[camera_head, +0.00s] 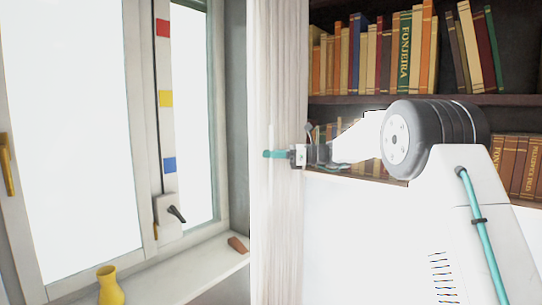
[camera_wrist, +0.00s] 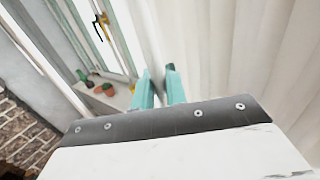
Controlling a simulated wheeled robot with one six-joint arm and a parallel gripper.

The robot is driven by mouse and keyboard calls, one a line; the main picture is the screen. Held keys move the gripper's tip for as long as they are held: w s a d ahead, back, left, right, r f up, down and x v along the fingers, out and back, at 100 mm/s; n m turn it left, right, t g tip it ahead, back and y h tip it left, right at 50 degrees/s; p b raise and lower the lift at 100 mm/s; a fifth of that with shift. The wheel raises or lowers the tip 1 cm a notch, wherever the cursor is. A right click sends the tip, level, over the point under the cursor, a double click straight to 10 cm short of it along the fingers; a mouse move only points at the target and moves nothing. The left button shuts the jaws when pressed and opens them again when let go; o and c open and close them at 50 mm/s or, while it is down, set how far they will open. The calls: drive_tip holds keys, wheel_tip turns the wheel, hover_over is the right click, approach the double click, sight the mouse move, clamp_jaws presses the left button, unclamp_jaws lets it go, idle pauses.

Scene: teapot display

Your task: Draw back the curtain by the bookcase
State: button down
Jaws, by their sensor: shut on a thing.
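The white curtain (camera_head: 277,90) hangs in vertical folds between the window and the bookcase (camera_head: 420,98) in the head view. It also fills the right and upper part of the wrist view (camera_wrist: 225,50). My gripper (camera_head: 272,154) is at the curtain about halfway down the head view, with its teal fingers pointing left. In the wrist view the two teal fingers (camera_wrist: 160,88) are close together, shut on a fold of the curtain. The exact bit of cloth between the fingertips is hard to see.
The window (camera_head: 75,130) is at the left, with a handle (camera_head: 172,212) on its frame. A yellow vase (camera_head: 109,286) and a brown object (camera_head: 238,244) stand on the sill (camera_head: 190,275). Small pots (camera_wrist: 106,88) show on the sill in the wrist view. Books (camera_head: 405,52) fill the shelves.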

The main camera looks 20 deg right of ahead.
drive_tip(key=c, duration=1.5)
unclamp_jaws()
drive_tip(key=v, duration=0.7)
drive_tip(key=shift+s+d, duration=0.15)
drive_tip(key=shift+d, duration=0.15)
